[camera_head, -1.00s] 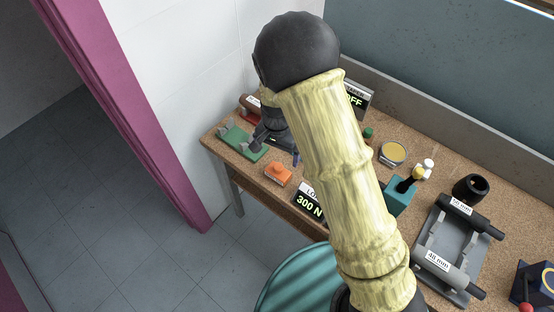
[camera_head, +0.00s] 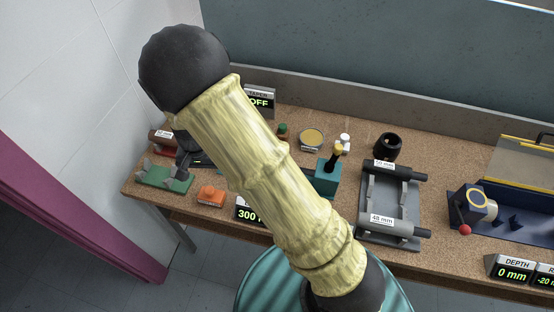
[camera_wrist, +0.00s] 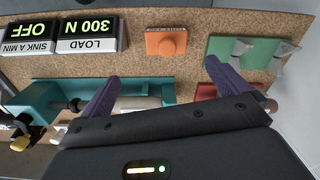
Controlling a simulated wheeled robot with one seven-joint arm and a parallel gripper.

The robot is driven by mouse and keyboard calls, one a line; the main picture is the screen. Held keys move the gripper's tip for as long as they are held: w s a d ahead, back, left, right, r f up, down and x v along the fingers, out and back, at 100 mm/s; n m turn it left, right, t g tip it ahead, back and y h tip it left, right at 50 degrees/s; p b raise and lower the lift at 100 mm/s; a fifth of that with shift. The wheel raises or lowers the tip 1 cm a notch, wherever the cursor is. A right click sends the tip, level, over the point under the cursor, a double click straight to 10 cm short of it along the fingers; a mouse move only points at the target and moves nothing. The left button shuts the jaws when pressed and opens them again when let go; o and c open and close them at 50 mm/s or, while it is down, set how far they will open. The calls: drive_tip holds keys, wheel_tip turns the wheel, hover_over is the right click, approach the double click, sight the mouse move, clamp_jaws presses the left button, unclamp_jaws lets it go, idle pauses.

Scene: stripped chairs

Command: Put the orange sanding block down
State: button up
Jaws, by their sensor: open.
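The orange sanding block (camera_head: 210,196) rests on the cork-topped bench near its front edge, right of a green fixture (camera_head: 165,179). My gripper (camera_wrist: 163,85) is open. Its two purple fingers are spread apart, with the block beyond their tips. In the wrist view a teal plate and a pale cylinder lie below the space between the fingers. In the head view my arm hides much of the gripper.
A LOAD display (camera_wrist: 88,34) stands left of the block in the wrist view. A teal stand (camera_head: 327,180), a grey roller cradle (camera_head: 388,205), a black cup (camera_head: 388,147) and a yellow-topped tin (camera_head: 312,138) stand farther right. A wall closes the left end. Bare cork surrounds the block.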

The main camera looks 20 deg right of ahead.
drive_tip(key=s+d+r+n+t, duration=0.1)
drive_tip(key=s+d+r, duration=0.5)
drive_tip(key=d, duration=0.4)
drive_tip(key=s+d+r+n+t, duration=0.1)
drive_tip(key=s+d+r, duration=0.4)
drive_tip(key=d, duration=0.6)
drive_tip(key=shift+s+d+r+n, duration=0.2)
drive_tip(key=shift+s+r+n, duration=0.15)
drive_tip(key=shift+r+n, duration=0.5)
drive_tip(key=shift+r, duration=0.1)
